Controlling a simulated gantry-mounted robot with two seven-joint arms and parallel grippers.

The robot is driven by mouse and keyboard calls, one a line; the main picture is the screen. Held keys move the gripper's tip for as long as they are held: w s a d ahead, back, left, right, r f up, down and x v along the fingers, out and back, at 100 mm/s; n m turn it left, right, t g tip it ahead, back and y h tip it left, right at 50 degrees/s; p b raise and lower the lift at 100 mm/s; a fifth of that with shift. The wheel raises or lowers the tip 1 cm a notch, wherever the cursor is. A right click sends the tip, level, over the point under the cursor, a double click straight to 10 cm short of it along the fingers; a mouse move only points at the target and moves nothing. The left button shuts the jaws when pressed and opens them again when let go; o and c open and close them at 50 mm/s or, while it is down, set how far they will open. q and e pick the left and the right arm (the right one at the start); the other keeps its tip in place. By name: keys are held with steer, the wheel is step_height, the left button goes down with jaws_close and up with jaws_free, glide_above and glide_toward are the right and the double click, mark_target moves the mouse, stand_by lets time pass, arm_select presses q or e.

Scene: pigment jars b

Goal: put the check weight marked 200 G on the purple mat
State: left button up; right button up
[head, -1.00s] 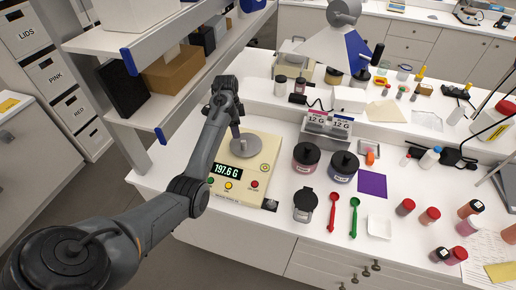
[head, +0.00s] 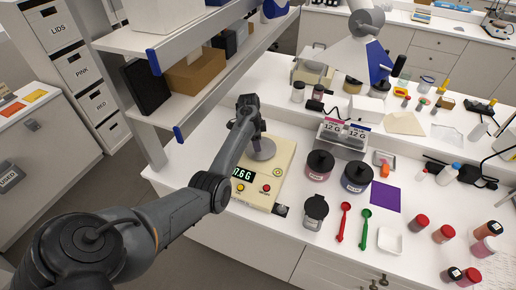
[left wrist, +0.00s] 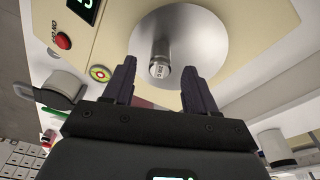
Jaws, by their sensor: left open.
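The check weight (left wrist: 160,66) is a small silver cylinder standing on the round steel pan (left wrist: 205,35) of a cream balance; its top mark is too small to read surely. My left gripper (left wrist: 157,78) is open, its two fingers either side of the weight in the left wrist view, apparently not touching it. In the head view my left gripper (head: 258,143) is over the balance pan (head: 265,152), and I cannot make out the weight there. The purple mat (head: 385,197) lies bare on the bench, right of the jars. My right gripper is not in view.
A shelf (head: 200,95) overhangs at left.

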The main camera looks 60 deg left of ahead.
arm_select(q)
steer(key=shift+w+d+f, duration=0.15)
steer(key=shift+f, duration=1.05)
jaws_close()
